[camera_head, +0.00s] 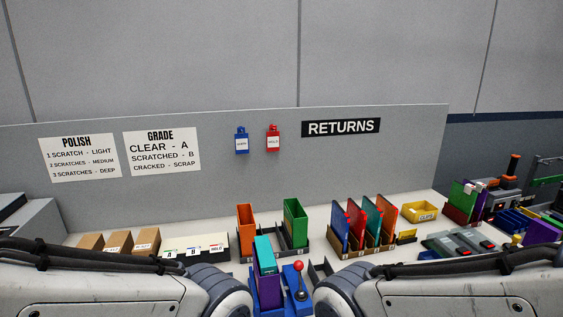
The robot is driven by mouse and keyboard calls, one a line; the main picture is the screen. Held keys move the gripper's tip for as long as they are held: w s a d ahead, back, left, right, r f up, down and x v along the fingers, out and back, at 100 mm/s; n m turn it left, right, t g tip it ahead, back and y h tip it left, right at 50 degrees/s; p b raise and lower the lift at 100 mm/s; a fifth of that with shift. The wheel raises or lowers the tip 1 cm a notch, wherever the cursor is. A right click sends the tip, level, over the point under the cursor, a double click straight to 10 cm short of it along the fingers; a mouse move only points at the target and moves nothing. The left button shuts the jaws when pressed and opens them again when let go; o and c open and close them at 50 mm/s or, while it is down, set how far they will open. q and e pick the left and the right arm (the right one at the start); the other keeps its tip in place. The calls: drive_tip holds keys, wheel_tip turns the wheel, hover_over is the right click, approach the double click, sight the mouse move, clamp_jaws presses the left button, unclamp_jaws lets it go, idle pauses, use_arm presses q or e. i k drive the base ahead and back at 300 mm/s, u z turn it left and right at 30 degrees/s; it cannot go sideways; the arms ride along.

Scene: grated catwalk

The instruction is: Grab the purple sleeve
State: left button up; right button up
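A purple flat piece (541,233), which looks like the purple sleeve, leans at the far right of the bench, partly cut by the picture's right edge. A smaller purple patch shows beside a green upright sleeve (461,194) in a dark red holder at the right. My left and right arms cross the bottom of the view from each side. Neither gripper shows in the view. What they hold, if anything, cannot be seen.
Orange and green sleeves stand in a dark rack (272,252). A brown rack (345,252) holds several coloured sleeves. A yellow bin (419,212) and cardboard boxes (118,242) stand nearby.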

sight(269, 287)
drive_tip(key=z, duration=2.15)
drive_tip(key=i, duration=1.2)
drive_tip(key=u, duration=3.1)
